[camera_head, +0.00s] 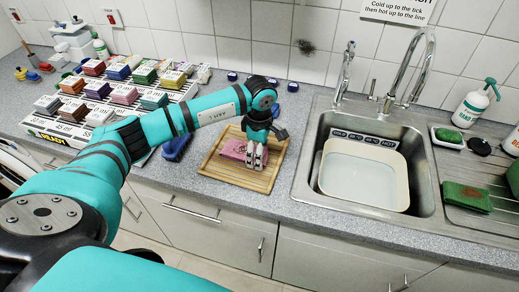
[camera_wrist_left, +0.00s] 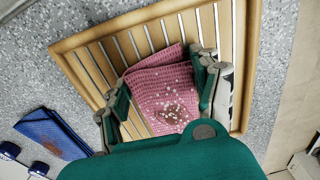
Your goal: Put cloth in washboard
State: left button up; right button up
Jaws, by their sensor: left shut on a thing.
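A pink waffle-weave cloth (camera_head: 233,149) lies on a slatted wooden board (camera_head: 214,172), which looks like the washboard, on the counter left of the sink. My left gripper (camera_head: 254,163) reaches down over the board at the cloth's right side. In the left wrist view the cloth (camera_wrist_left: 160,75) is folded, with a brown stain and pale specks, and lies between the fingers of my left gripper (camera_wrist_left: 163,88). The fingers are shut on it. The board (camera_wrist_left: 85,62) shows its frame and slats beneath. My right gripper is not in view.
A sink holds a cream basin (camera_head: 400,190) of clear water under two taps. A green cloth (camera_head: 466,197) lies on the drainer at right. A rack of folded coloured cloths (camera_head: 140,85) stands at left. A blue cloth (camera_wrist_left: 55,135) lies beside the board.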

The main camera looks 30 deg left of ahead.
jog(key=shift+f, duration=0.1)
pick_arm(q)
jog(key=shift+f, duration=0.25)
jog(key=o, duration=0.6)
jog(key=shift+r, duration=0.1)
jog(key=shift+c, duration=0.2)
jog(key=o, duration=0.3)
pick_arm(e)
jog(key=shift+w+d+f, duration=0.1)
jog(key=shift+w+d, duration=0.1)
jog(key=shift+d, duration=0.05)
pick_arm(q)
jog(key=shift+r, duration=0.15)
jog(key=shift+r, duration=0.15)
notch_tip(320, 180, up, 12)
jog(key=b, duration=0.3)
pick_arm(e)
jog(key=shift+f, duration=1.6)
